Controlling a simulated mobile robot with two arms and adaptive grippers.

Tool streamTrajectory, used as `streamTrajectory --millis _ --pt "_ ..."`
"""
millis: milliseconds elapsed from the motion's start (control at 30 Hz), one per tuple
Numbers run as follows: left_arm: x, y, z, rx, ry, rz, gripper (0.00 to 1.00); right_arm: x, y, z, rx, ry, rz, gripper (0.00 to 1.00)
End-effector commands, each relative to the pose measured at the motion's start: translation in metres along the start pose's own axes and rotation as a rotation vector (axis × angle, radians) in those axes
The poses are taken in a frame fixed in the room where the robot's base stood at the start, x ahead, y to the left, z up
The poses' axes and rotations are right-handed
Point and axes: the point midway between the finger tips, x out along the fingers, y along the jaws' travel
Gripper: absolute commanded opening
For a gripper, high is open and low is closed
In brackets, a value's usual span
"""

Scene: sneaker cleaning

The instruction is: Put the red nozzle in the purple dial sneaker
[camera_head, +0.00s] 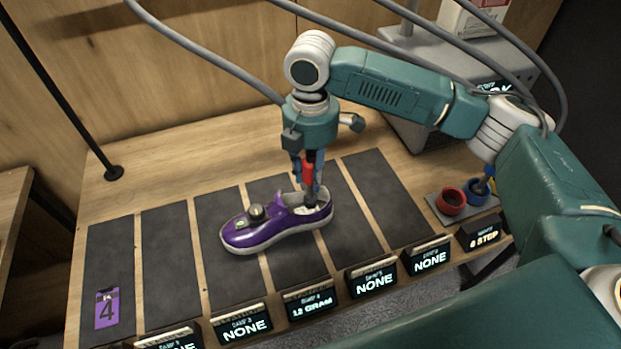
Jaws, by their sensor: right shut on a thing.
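The purple sneaker (262,232) has a white sole and a dark round dial on its top. It lies on the dark mats in the middle of the table, toe to the left. My right gripper (309,182) points down over the sneaker's opening and is shut on the red nozzle (308,173). The dark lower end of what it holds reaches into the opening at the heel end; whether it touches the inside cannot be told. My left gripper is not in view.
Small display boxes (309,301) line the table's front edge. A red cup (451,201) and a blue cup (476,191) stand on a small tray at the right. A purple card marked 4 (107,308) lies at the left. Grey hoses hang overhead.

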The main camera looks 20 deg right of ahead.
Motion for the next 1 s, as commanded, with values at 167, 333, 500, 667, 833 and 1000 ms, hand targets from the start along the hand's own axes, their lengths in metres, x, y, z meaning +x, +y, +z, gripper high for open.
streamTrajectory --millis 167,333,500,667,833,1000 --pt "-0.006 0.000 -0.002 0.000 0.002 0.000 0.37 0.024 0.000 0.000 0.002 0.000 -0.002 0.00" --pt "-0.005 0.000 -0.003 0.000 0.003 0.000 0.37 0.029 0.000 0.000 0.001 0.001 0.000 0.00" --pt "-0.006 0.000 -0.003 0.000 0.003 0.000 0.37 0.029 0.000 0.000 0.001 0.001 0.000 0.00" --pt "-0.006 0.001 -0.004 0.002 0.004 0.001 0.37 0.032 0.000 0.000 0.001 0.000 -0.001 0.41" --pt "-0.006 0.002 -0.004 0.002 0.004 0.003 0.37 0.032 0.000 0.000 0.001 0.000 -0.001 0.46" --pt "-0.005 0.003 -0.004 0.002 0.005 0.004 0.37 0.031 0.000 0.000 0.001 0.000 0.000 0.46"
